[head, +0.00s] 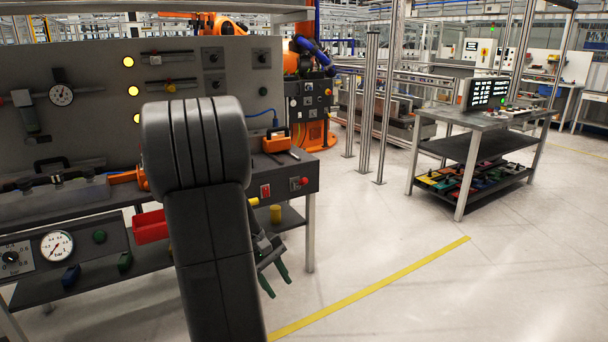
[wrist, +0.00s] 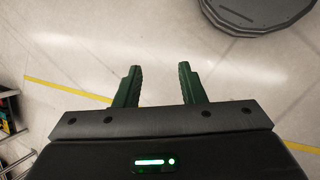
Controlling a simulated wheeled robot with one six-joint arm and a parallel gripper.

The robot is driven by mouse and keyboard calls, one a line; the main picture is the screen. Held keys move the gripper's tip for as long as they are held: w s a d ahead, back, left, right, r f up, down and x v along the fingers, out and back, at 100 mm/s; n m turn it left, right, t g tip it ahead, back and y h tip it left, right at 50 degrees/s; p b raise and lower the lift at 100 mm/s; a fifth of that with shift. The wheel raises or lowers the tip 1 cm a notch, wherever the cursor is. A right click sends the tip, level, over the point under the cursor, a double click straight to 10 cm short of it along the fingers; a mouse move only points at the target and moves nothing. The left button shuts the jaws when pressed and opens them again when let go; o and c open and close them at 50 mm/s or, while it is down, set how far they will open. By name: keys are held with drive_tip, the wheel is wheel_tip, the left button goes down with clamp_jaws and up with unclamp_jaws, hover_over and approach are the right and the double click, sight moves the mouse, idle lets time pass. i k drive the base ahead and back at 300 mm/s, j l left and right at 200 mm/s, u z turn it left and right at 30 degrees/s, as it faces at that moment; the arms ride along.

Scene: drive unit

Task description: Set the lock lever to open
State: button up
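I cannot tell for certain which part is the lock lever. An orange handle-like part (head: 126,177) shows at the left bench, at the right end of a clamped bar, partly hidden behind my arm. My gripper (head: 273,281) hangs low in front of the bench's right end, over the floor and apart from the bench. In the wrist view, its two green fingers (wrist: 158,86) stand apart with only floor between them. The gripper is open and empty. My arm hides the middle of the bench and panel.
The grey panel (head: 225,65) carries gauges, knobs and yellow lamps. An orange case (head: 277,141) and a red bin (head: 150,227) are at the bench. A dark cart (head: 470,148) with a screen stands right. The floor around the yellow line (head: 375,285) is clear.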

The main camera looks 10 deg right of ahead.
sight(305, 180)
drive_tip(key=i+l, duration=0.15)
drive_tip(key=i, duration=0.4)
drive_tip(key=i+l, duration=0.15)
drive_tip(key=i, duration=0.4)
drive_tip(key=i+l, duration=0.2)
drive_tip(key=i, duration=0.35)
drive_tip(key=i+l, duration=0.15)
drive_tip(key=i, duration=0.4)
drive_tip(key=i+l, duration=0.15)
drive_tip(key=i, duration=0.4)
drive_tip(key=z, duration=0.05)
